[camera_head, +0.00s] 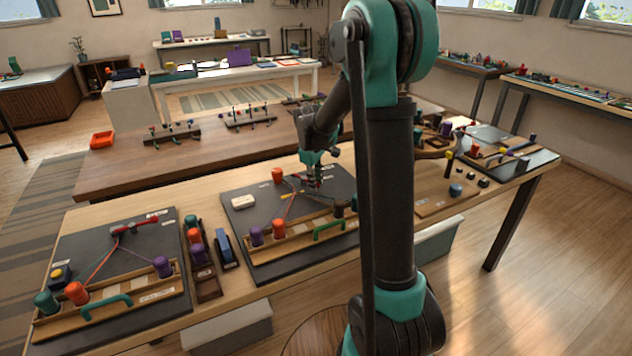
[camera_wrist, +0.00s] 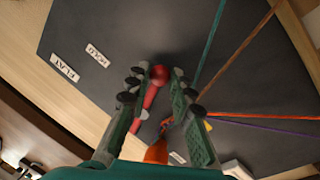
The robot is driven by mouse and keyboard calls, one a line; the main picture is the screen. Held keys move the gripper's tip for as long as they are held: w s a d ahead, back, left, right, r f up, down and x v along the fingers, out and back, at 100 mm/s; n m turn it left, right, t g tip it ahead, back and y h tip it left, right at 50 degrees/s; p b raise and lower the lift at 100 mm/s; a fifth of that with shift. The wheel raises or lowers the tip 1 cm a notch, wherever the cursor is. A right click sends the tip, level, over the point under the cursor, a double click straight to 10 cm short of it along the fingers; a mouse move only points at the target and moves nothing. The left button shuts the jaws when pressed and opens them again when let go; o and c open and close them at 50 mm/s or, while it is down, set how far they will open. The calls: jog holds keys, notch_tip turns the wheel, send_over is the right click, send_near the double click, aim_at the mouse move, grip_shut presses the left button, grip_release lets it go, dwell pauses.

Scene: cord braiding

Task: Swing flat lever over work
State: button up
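The lever (camera_wrist: 150,97) is a short red bar with a round red knob (camera_wrist: 159,75), lying over the dark work board (camera_wrist: 95,25). Labels reading FLAT (camera_wrist: 65,67) and apparently HOLD (camera_wrist: 97,56) lie to its left. My gripper (camera_wrist: 160,72) is open with its fingers on either side of the knob; a narrow gap seems to show, though contact is hard to judge. In the head view my gripper (camera_head: 314,181) is low over the middle board (camera_head: 240,222) and hides the lever. Green, orange and purple cords meet near the lever's lower end.
An orange bobbin (camera_wrist: 157,152) stands close to my fingers in the wrist view. A left board (camera_head: 75,240) has a similar red lever (camera_head: 140,224).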

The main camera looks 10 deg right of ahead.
grip_shut()
jog(key=shift+d, duration=0.1)
jog(key=n, duration=0.1)
jog(key=w+d+n, duration=0.1)
jog(key=n, duration=0.1)
jog(key=shift+w+d, duration=0.15)
jog(key=w+n, duration=0.1)
jog(key=n, duration=0.1)
jog(key=d+n+y, duration=0.1)
jog(key=shift+w+n+t, duration=0.3)
jog(key=shift+w+n, duration=0.1)
jog(key=w+n, duration=0.2)
jog(key=n, duration=0.1)
jog(key=shift+d+n+y, duration=0.2)
jog(key=shift+n+y, duration=0.1)
jog(key=shift+y, duration=0.1)
jog(key=shift+w+a+n+y, duration=0.15)
jog(key=shift+w+n, duration=0.35)
jog(key=shift+n, duration=0.45)
jog(key=shift+w+d+n+y, duration=0.15)
jog(key=shift+w+n, duration=0.35)
jog(key=shift+n, duration=0.45)
jog(key=shift+a, duration=0.15)
